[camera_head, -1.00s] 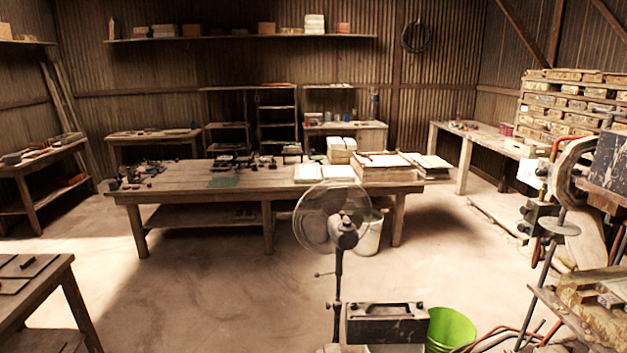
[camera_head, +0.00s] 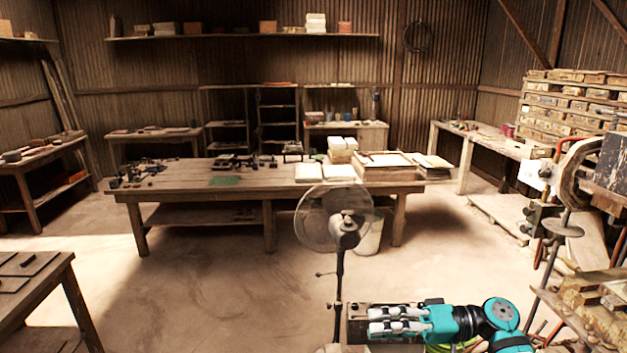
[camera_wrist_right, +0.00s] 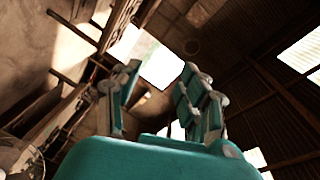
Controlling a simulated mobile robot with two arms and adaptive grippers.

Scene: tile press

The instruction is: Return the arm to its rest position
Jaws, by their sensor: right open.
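My right gripper (camera_head: 385,321) is teal with grey fingers and has its arm coming in from the lower right in the head view. It points left, in front of the dark metal box near the fan. In the right wrist view its two fingers (camera_wrist_right: 158,105) stand apart with nothing between them, so it is open and empty. Behind them are the roof, walls and a bright opening. My left gripper is not in view.
A standing fan (camera_head: 340,222) is just beyond my right gripper. The tile press (camera_head: 572,180) stands at the right. A long wooden table (camera_head: 245,182) is farther back. Floor at the left middle is clear.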

